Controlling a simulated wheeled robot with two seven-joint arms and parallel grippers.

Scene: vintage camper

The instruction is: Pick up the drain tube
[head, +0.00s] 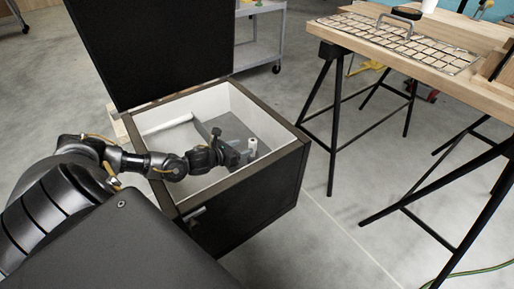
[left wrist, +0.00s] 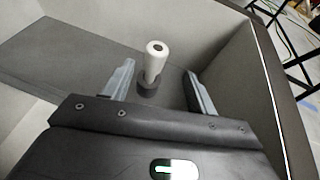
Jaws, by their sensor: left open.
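A short white tube (head: 252,143), which I take for the drain tube, stands upright inside the open black box (head: 285,163). In the left wrist view the tube (left wrist: 155,62) has a small dark hole in its top and a dark grey collar (left wrist: 149,88) around its foot. My left gripper (head: 240,154) reaches down into the box beside the tube. In the left wrist view its open fingers (left wrist: 159,70) stand apart, with the tube showing between them, a little beyond the tips. Nothing is held. My right gripper is not in view.
The box has pale inner walls, a grey raised panel (head: 228,127) and a white horizontal pipe (head: 168,124) at its far left. Its black lid (head: 150,50) stands open behind. A wooden trestle table (head: 440,58) stands right, with clear floor between.

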